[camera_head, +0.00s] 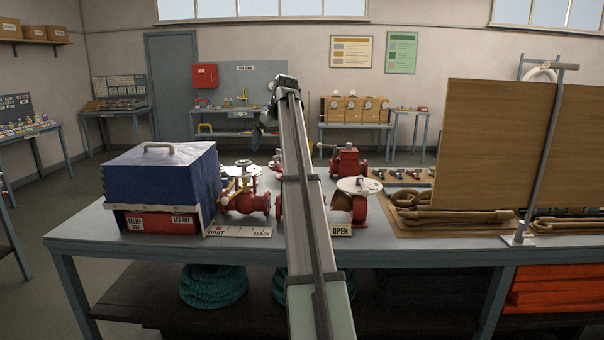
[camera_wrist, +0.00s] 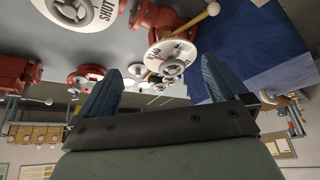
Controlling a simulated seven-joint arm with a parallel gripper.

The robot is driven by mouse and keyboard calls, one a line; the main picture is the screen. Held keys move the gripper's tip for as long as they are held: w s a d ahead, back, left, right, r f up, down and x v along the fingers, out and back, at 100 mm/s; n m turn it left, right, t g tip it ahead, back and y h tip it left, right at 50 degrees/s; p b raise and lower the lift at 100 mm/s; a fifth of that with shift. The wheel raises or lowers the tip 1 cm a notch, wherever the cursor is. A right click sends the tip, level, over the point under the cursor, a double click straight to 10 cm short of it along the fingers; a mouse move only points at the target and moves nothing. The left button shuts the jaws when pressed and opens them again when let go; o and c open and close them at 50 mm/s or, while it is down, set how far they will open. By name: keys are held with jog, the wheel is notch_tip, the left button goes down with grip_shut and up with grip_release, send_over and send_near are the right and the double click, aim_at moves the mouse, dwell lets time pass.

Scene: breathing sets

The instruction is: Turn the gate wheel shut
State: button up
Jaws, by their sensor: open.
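Several red valves stand on the table. The left valve (camera_head: 245,202) has a pale handwheel (camera_head: 243,168) and a yellowish handle. The right valve (camera_head: 358,208) has a white wheel (camera_head: 358,185) and an OPEN plate (camera_head: 340,230). A third valve (camera_head: 347,162) stands behind. In the wrist view, a white wheel lettered SHUT (camera_wrist: 92,12) is at the upper left, and a white wheel with a wooden-knobbed handle (camera_wrist: 172,57) shows between my fingers. I cannot tell which is the gate wheel. My gripper (camera_wrist: 160,66) is open and empty, apart from the wheels.
A blue-covered box (camera_head: 160,180) stands left of the valves, beside a TIGHT/SLACK strip (camera_head: 240,231). My arm crosses the middle and hides part of the table.

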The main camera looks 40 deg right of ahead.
jog(key=s+d+m, duration=0.2)
jog(key=s+d, duration=0.6)
jog(key=d, duration=0.3)
jog(key=shift+g+h, duration=0.5)
jog(key=x, duration=1.4)
jog(key=shift+f, duration=0.15)
jog(key=c, duration=1)
